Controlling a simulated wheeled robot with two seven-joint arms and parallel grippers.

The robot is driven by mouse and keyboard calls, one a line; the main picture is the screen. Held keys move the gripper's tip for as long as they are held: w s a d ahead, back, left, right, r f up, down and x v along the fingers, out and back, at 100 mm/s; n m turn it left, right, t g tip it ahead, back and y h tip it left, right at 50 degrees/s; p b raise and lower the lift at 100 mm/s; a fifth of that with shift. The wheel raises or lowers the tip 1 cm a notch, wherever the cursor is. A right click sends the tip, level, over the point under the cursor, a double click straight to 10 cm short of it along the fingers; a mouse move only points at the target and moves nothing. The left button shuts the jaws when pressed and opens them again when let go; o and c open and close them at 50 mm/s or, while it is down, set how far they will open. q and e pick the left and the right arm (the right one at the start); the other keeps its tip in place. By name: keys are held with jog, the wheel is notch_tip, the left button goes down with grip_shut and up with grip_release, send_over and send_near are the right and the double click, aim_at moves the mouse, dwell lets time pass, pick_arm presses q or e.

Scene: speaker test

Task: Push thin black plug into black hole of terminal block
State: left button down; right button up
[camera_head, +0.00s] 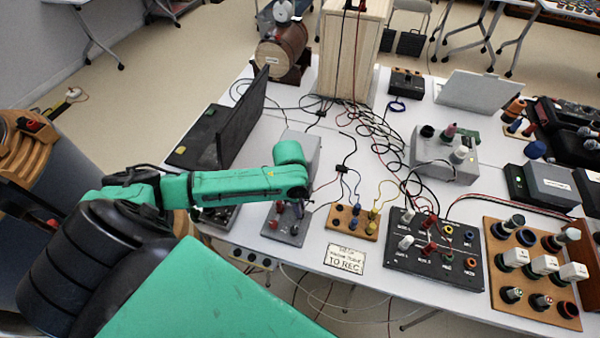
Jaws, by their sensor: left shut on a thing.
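My left gripper (297,208) is at the end of the green arm, over a grey terminal box (292,234) with red knobs, left of the middle of the table. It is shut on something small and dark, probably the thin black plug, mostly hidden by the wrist. I cannot tell whether its tip touches the box. A small wooden terminal block (344,226) with blue and yellow posts stands just to the right. A larger black terminal block (430,262) with red, white, blue and orange posts is farther right. I cannot make out the black hole. My right gripper is out of view.
Loose black and red cables (375,135) run across the middle of the white table (380,78). A "TO REC" sign (344,258) lies at the front edge. A wooden board with knobs (530,262) is at right.

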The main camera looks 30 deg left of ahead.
pick_arm(q)
jog(key=shift+f, duration=0.35)
jog(key=c, duration=0.8)
grip_release()
jog(key=shift+o, duration=0.2)
notch_tip(320, 180, up, 8)
jog(key=p, duration=0.8)
jog(key=shift+f, duration=0.25)
